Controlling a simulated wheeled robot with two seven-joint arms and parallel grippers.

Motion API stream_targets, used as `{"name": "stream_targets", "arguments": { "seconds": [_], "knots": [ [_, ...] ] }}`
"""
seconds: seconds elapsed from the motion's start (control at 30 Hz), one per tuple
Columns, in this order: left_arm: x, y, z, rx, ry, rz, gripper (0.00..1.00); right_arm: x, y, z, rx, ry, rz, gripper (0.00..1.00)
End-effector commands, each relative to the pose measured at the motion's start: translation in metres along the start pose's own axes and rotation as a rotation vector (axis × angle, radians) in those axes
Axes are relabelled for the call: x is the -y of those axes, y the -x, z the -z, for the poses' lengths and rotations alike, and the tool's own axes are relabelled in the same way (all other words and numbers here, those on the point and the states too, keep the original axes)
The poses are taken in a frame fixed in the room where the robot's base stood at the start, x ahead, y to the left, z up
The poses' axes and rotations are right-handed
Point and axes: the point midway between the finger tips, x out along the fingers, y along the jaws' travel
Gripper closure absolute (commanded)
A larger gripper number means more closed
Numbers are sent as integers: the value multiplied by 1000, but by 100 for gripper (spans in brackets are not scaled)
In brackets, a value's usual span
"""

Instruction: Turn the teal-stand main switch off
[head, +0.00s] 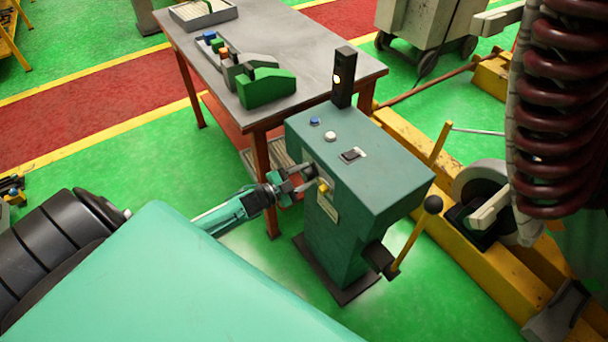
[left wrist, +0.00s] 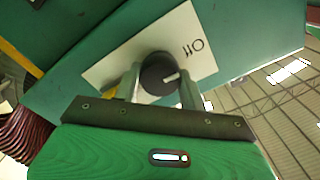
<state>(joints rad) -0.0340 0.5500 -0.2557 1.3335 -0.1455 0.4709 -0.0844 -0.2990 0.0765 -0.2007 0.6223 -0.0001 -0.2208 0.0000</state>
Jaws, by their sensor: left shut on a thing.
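The teal stand (head: 345,200) is upright beside the table, with a switch plate on its left-facing side. My left gripper (head: 308,181) reaches it from the left. In the left wrist view, a round black knob (left wrist: 157,74) with a white pointer mark sits on a pale plate (left wrist: 110,68). My left gripper (left wrist: 160,90) is shut on the knob, one finger on each side. The pointer mark faces right and slightly up in that view. My right gripper is not in view.
The stand's top carries a blue button (head: 314,121), a white button (head: 330,137), a rocker switch (head: 353,155) and a black post (head: 343,78). A yellow lever (head: 412,240) stands at its right side. The table (head: 300,50) is behind, and a yellow frame (head: 480,265) lies right.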

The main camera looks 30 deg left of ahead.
Motion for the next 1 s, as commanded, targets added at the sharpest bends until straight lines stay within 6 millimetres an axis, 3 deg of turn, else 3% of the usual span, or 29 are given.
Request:
{"name": "stream_targets", "arguments": {
  "seconds": [0.7,0.73,0.83,1.0],
  "knots": [
    [-1,1,-1,2,80,-1,81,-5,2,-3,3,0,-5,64],
    [-1,1,-1,2,80,-1,56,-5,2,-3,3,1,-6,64],
    [-1,1,-1,2,79,-1,37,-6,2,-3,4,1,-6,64],
    [0,0,0,1,78,-1,37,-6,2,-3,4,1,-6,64]
  ]
}}
